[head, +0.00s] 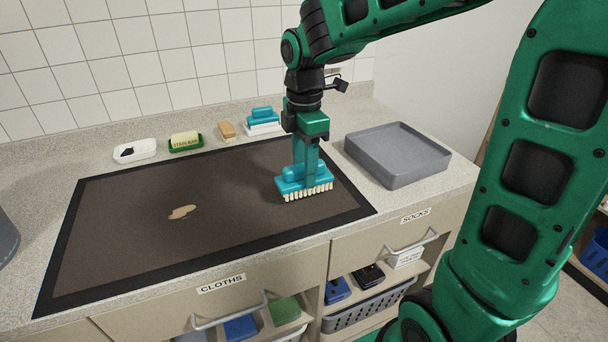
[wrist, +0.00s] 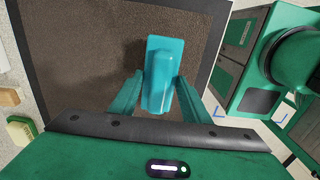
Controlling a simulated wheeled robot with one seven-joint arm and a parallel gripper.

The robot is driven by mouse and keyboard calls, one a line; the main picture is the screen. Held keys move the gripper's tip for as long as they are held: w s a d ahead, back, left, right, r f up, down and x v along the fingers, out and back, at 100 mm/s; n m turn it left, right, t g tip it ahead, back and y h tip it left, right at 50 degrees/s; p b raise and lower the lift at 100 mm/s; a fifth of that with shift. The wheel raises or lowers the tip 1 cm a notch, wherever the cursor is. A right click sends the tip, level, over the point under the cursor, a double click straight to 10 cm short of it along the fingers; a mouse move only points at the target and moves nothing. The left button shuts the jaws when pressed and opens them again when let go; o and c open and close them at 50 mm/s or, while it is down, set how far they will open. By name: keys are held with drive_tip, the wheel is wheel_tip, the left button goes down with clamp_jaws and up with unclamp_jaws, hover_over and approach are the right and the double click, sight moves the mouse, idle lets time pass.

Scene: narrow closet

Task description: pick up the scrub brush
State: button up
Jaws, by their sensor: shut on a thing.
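The scrub brush (head: 304,184) is turquoise with pale bristles facing down. It is over the right part of the brown mat (head: 130,225) on the counter. My gripper (head: 305,170) points down and is shut on the brush's raised handle. The wrist view shows the brush (wrist: 163,70) with a finger on each side of its handle. I cannot tell whether the bristles touch the mat or are just above it. A second turquoise brush (head: 262,115) sits on a white base at the back of the counter.
A grey tray (head: 397,155) stands right of the mat. A white dish (head: 134,151), a green brush labelled STAIN BAR (head: 185,142) and a tan block (head: 227,130) line the back. A beige stain (head: 182,212) marks the mat. Drawers marked CLOTHS (head: 221,284) and SOCKS (head: 415,216) are below.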

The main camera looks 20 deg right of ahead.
drive_tip(key=a+r, duration=0.8)
drive_tip(key=a, duration=0.3)
drive_tip(key=shift+w+a+r, duration=0.15)
drive_tip(key=shift+a+r, duration=0.05)
drive_tip(key=shift+a, duration=0.15)
drive_tip(key=shift+o, duration=1.3)
drive_tip(key=shift+c, duration=0.4)
